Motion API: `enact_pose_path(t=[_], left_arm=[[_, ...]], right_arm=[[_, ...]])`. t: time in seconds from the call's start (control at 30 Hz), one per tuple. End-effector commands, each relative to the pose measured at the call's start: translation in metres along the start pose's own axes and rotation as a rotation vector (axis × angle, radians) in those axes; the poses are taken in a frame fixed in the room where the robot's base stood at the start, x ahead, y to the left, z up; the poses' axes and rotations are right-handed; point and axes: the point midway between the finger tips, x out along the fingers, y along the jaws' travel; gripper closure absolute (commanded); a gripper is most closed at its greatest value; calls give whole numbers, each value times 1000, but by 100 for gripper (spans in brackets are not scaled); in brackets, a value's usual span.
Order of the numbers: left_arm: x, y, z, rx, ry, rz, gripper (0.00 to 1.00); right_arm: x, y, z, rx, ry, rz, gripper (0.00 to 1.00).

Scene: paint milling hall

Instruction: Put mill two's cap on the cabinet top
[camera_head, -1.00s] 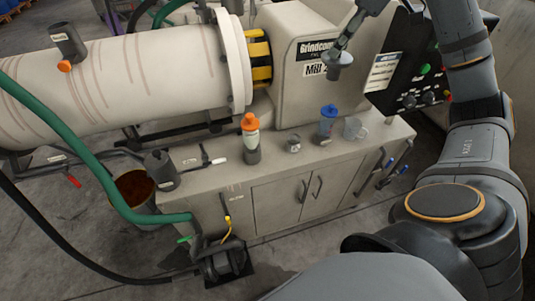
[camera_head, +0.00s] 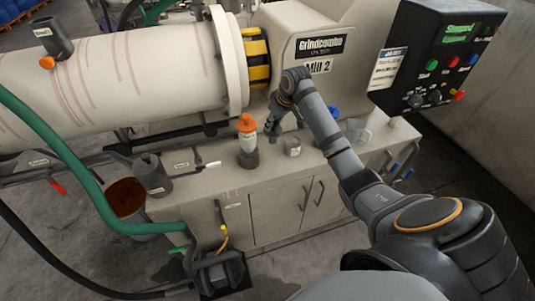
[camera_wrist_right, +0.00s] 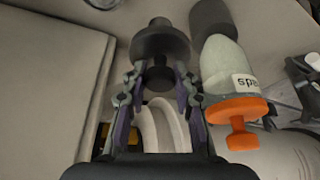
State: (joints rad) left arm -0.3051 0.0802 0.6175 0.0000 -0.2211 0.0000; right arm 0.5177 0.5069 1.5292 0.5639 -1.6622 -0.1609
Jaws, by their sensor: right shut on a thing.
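Mill two's cap (camera_wrist_right: 160,45), dark grey with a wide round flange and a narrower knob, is between the fingers of my right gripper (camera_wrist_right: 158,80) in the wrist view. In the head view my right gripper (camera_head: 273,122) is low over the cabinet top (camera_head: 215,183), just right of an orange-capped bottle, and the cap is partly hidden there. I cannot tell whether the cap touches the surface. Mill two (camera_head: 300,62) stands behind the cabinet. My left gripper is out of view.
The orange-capped bottle (camera_head: 248,142) stands close left of the gripper. A small jar (camera_head: 292,147), a blue-lidded container (camera_head: 333,112) and a clear mug (camera_head: 358,128) stand to the right. A dark grey pot (camera_head: 152,175) is at the left.

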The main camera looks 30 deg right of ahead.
Motion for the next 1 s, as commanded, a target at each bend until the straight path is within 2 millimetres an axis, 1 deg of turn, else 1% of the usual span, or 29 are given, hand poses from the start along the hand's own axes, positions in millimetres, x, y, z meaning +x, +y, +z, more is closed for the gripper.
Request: enact_pose_path(t=[0.1, 0.2, 0.4, 0.6, 0.7, 1.0], left_arm=[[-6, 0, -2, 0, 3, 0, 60], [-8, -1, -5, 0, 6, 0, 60], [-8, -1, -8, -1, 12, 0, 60], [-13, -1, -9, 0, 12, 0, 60], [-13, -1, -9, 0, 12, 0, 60], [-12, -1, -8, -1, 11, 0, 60]], right_arm=[[23, -1, 11, 1, -5, -4, 100], [38, -1, 17, 0, -3, -2, 100], [48, 0, 20, -1, -1, -1, 100], [75, -1, 32, 0, -2, -3, 100], [79, 0, 34, -1, 0, -1, 100], [82, 0, 35, -1, -1, -1, 100]])
